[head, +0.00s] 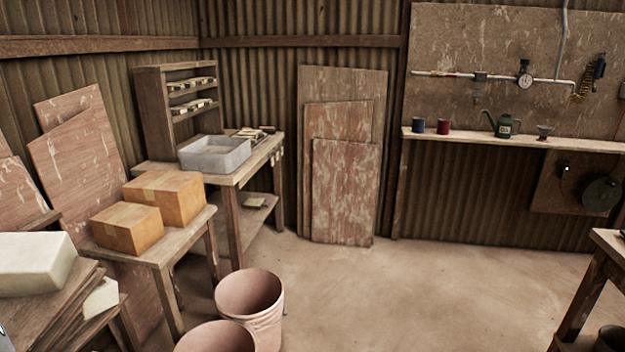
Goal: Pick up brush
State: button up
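I cannot make out a brush for certain in the head view. Several small dark and pale items (250,133) lie on the wooden workbench (232,178) behind a grey tub (214,153), too small to tell apart. My gripper is not in view.
Two cardboard boxes (163,198) sit on a low table at left, with a pale block (35,264) nearer. Two pinkish buckets (250,300) stand on the floor. A wall shelf (510,140) holds cups and a green can. The middle floor (420,290) is clear; a table (607,243) edge shows at right.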

aim_at(270, 130)
jog(key=i+z, duration=0.4)
jog(key=i, duration=0.75)
jog(key=i+l+u, duration=0.25)
jog(key=i, duration=0.25)
jog(key=i+l+u, duration=0.25)
jog(key=i, duration=0.3)
jog(key=i+l+u, duration=0.4)
jog(key=l, duration=0.15)
jog(key=i+l+u, duration=0.2)
jog(key=l, duration=0.15)
jog(key=i+l+u, duration=0.2)
jog(key=l+u, duration=0.2)
jog(key=l, duration=0.25)
